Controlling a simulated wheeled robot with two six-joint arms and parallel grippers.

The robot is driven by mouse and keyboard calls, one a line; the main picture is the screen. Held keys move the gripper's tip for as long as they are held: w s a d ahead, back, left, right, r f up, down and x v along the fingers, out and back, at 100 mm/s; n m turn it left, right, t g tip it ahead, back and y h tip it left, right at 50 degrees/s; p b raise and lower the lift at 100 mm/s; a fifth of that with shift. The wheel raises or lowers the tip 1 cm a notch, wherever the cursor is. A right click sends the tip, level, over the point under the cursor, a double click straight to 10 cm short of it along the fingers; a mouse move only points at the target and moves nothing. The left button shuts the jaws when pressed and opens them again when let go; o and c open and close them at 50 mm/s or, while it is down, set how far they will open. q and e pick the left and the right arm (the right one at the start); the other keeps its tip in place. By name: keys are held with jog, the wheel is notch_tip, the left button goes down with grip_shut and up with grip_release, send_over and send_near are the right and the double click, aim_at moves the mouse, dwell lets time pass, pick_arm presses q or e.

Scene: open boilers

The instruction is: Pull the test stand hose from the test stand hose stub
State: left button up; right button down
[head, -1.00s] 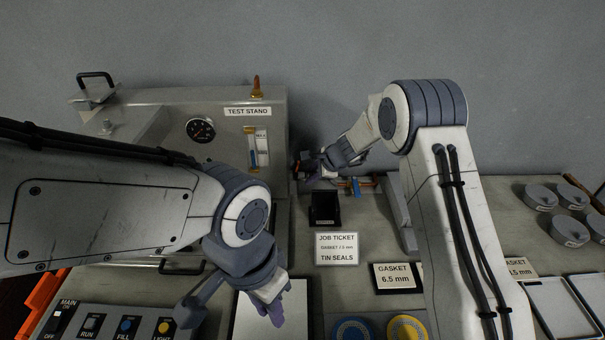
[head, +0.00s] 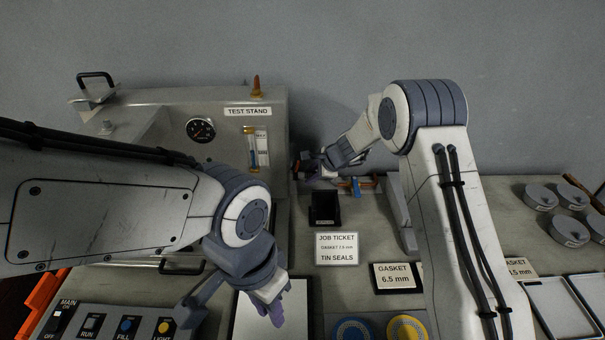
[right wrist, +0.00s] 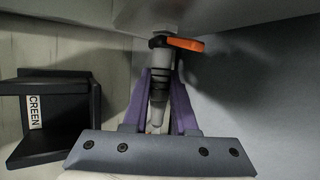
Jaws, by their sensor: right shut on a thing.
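My right gripper (head: 312,168) is at the right side of the grey test stand (head: 270,105), low near the bench top. In the right wrist view its purple fingers (right wrist: 160,95) are shut on the test stand hose (right wrist: 157,88), a grey piece with a black ribbed collar. The hose lines up with a fitting at the stand wall that has an orange lever (right wrist: 185,44). I cannot tell where the hose ends and the stub begins. My left gripper (head: 272,302) hangs over the front of the bench, apart from the hose; its finger gap is unclear.
A black box labelled CREEN (right wrist: 50,115) stands left of the right fingers in the wrist view. A job ticket (head: 337,248), a gasket sign (head: 397,277) and a button panel (head: 110,325) are on the bench. Several round grey parts (head: 570,230) stand at the right.

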jog(key=shift+d+b, duration=0.35)
jog(key=shift+d, duration=0.35)
dwell(0.9)
jog(key=shift+d+b, duration=0.5)
jog(key=shift+d, duration=1.4)
jog(key=shift+r, duration=0.15)
